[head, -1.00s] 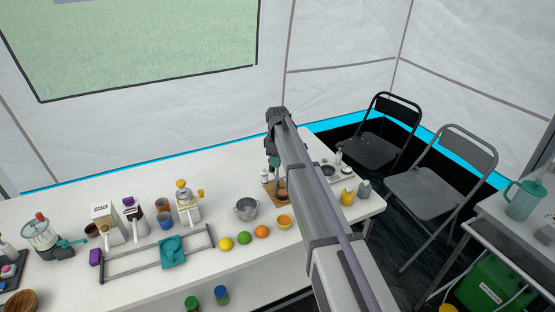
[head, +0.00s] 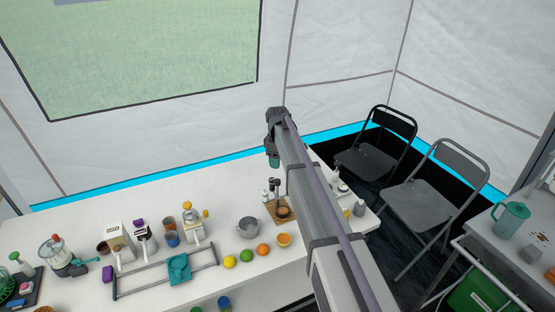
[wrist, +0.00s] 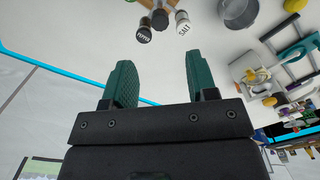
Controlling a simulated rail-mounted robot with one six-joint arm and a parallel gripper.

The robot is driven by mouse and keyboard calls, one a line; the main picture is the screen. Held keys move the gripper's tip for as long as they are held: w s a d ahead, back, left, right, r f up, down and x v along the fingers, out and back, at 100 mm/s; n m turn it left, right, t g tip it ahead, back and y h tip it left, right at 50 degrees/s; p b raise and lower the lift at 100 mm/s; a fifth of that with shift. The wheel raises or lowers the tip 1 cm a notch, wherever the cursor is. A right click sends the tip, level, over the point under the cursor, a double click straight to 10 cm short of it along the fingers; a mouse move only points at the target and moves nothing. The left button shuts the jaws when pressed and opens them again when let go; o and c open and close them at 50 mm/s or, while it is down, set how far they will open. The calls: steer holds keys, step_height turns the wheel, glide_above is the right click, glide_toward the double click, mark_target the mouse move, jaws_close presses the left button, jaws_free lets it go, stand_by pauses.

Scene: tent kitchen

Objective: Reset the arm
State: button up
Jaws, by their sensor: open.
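My gripper (head: 274,160) is at the end of my raised arm, above the back part of the white table (head: 85,212) in the head view. In the wrist view its two green fingers (wrist: 157,82) stand apart with nothing between them. Beyond the fingertips, the pepper shaker (wrist: 144,32) and the salt shaker (wrist: 183,22) stand on the table by a wooden board, clear of the fingers. My arm hides part of the table's right end.
A metal pot (head: 248,228), an orange (head: 263,249), a lime (head: 247,255) and a lemon (head: 230,261) are on the table. A rack with a teal cloth (head: 179,268) lies to their left. Two folding chairs (head: 440,190) stand at right, near a teal pitcher (head: 511,219).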

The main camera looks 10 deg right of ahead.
steer(key=shift+r, duration=0.25)
steer(key=s+m, duration=1.1)
steer(key=s, duration=2.7)
steer(key=shift+m, duration=0.4)
